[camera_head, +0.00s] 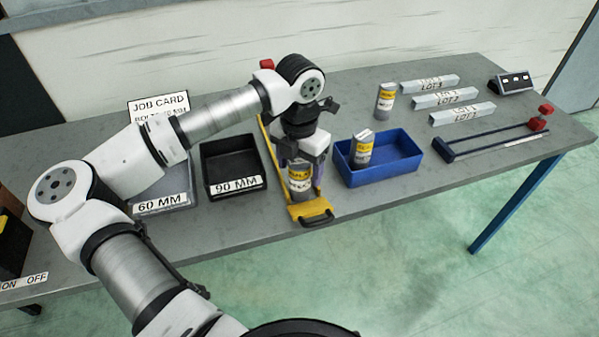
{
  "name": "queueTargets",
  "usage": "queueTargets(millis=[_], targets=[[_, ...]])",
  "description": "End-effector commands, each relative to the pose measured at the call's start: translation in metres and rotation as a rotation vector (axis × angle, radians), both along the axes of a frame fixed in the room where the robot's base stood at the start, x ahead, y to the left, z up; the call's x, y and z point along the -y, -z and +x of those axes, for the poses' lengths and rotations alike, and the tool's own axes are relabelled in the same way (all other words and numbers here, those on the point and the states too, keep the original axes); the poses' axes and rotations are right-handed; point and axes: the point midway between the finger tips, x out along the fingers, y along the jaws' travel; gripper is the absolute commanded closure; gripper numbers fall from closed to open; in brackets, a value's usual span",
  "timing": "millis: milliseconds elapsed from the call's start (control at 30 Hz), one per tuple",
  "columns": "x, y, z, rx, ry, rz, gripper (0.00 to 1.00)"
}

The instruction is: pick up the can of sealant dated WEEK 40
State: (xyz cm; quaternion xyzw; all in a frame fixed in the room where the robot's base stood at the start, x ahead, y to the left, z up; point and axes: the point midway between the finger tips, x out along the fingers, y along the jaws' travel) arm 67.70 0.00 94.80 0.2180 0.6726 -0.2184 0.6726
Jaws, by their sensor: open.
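Three grey cans with yellow bands are in view, and their small print is too blurred to tell which says WEEK 40. One can (300,181) stands at the front end of a yellow frame, directly below my gripper (303,170). My gripper points down, with its open jaws at this can's upper part; I cannot tell whether they touch it. A second can (362,152) is in the blue bin (395,183), slightly tilted. A third can (386,101) stands upright on the bench behind the bin.
The yellow frame (312,212) lies along the bench. Left are a black 90 MM tray (232,161), a 60 MM tray (163,203) and a job card (158,106). Right are several LOT-marked bars (462,114), a dark blue clamp-like tool (490,140) and a small control box (511,83).

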Motion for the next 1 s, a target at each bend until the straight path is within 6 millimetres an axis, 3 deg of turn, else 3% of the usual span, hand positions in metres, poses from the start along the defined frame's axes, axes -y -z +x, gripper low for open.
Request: queueTargets(millis=[133, 367, 800, 1000], targets=[[0.0, 0.014, 0.0, -0.001, 0.0, -0.001, 0.3], [0.0, 0.017, 0.001, 0.002, 0.0, 0.001, 0.3], [0.0, 0.016, 0.001, 0.001, 0.0, 0.0, 0.85], [0.0, 0.016, 0.001, 0.002, 0.0, 0.001, 0.85]])
